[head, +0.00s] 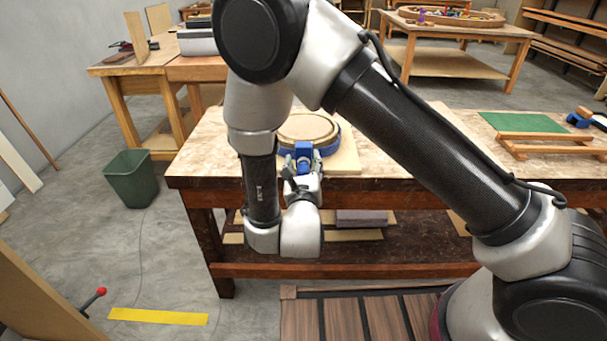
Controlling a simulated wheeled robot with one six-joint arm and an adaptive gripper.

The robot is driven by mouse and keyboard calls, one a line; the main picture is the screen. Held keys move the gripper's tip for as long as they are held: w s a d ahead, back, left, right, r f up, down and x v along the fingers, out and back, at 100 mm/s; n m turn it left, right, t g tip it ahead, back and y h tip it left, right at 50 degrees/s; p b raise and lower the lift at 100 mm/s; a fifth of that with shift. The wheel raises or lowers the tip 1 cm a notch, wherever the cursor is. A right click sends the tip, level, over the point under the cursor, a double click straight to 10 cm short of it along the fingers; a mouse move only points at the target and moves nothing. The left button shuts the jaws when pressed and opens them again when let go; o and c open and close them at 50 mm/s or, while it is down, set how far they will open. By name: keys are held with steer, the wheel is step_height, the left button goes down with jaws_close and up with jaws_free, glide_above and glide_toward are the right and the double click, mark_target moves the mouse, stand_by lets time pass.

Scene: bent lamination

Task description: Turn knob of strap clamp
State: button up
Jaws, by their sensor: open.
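The strap clamp is a blue band (328,149) around a round tan wooden form (308,127) on the workbench. Its blue block (304,151) sits at the front of the band, facing me. I cannot make out the knob; my gripper hides that part. My gripper (302,174) is at the front edge of the bench, just in front of and below the blue block. Its fingers are open, spread to either side of the block's lower part. Whether they touch it cannot be told.
The form rests on a pale board (346,161) on the workbench (215,150). A green mat (523,122) and a wooden frame (548,143) lie at the right. A green bin (131,178) stands on the floor at left. My arm covers the middle of the bench.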

mark_target(304, 169)
step_height(304, 169, up, 7)
steer(key=shift+f, duration=0.15)
